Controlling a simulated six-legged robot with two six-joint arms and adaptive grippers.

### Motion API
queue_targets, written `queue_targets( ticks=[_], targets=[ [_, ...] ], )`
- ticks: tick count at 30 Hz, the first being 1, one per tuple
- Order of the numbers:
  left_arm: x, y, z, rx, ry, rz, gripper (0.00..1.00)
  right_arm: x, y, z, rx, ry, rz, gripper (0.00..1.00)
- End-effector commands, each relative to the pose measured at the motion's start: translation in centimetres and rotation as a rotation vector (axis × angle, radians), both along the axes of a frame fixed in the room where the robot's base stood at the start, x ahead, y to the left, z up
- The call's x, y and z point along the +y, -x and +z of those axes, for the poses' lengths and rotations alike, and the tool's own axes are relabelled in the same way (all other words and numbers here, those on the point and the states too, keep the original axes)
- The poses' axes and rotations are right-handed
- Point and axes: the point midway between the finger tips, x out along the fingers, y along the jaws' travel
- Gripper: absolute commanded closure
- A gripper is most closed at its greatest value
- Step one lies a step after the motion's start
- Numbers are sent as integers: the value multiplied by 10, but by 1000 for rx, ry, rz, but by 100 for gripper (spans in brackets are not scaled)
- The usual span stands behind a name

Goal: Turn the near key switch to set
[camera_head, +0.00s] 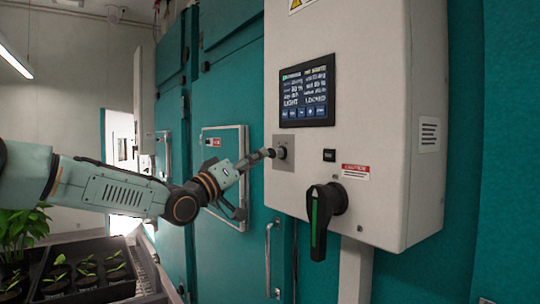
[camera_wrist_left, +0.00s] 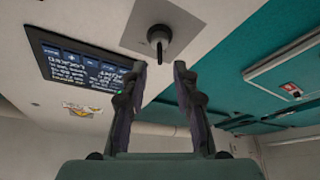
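The near key switch (camera_head: 281,152) is a small dark round knob on a square grey plate, on the pale control box below its screen. It also shows at the top of the left wrist view (camera_wrist_left: 159,38), just beyond my fingertips. My left gripper (camera_head: 267,154) reaches in from the left and is close in front of the switch. I cannot tell whether a fingertip touches the knob. The switch's setting is too small to read. My right gripper is not in view.
The screen (camera_head: 307,91) shows "LIGHT" and "LOCKED". A black rotary handle with a green stripe (camera_head: 316,222) sticks out below the switch, beside a caution label (camera_head: 355,171). Teal chamber doors (camera_head: 233,85) stand behind. Seedling trays (camera_head: 84,269) are at lower left.

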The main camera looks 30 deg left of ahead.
Motion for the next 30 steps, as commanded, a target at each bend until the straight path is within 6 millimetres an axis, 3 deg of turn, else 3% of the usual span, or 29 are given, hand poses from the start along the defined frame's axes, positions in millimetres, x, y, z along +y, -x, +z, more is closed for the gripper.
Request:
queue_targets(
  ticks=[1,15,26,30],
  targets=[
    [-3,-4,-2,0,-7,-2,71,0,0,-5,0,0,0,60],
    [-11,-49,18,0,-2,-2,71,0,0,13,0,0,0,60],
    [-12,-52,19,-2,-1,-2,71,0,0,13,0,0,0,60],
    [-12,-52,19,-1,0,-2,83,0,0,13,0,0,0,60]
  ],
)
